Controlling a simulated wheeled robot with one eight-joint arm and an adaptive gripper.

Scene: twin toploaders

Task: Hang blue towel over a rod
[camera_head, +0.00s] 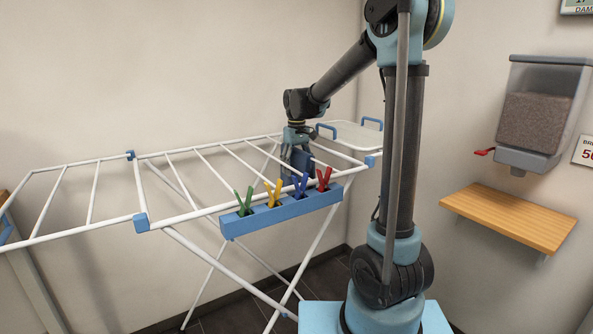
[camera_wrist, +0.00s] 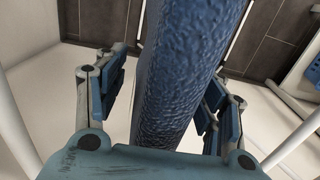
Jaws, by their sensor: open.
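The blue towel (camera_wrist: 185,70) fills the middle of the wrist view as a long, thick textured strip between my fingers. In the head view it is a small dark blue patch (camera_head: 303,158) at the rods of the white drying rack (camera_head: 180,217), near its right end. It appears to lie over a rod there, but the rod beneath it is hidden. My gripper (camera_head: 291,158) points down at the towel. Its fingers are open, one on each side of the towel, with visible gaps.
A blue holder (camera_head: 252,222) with green, yellow, blue and red clothespins hangs on the rack's front rail. A white tray with blue handles (camera_head: 350,134) is at the rack's far right. A wooden shelf (camera_head: 510,217) and a dispenser (camera_head: 540,110) are on the right wall.

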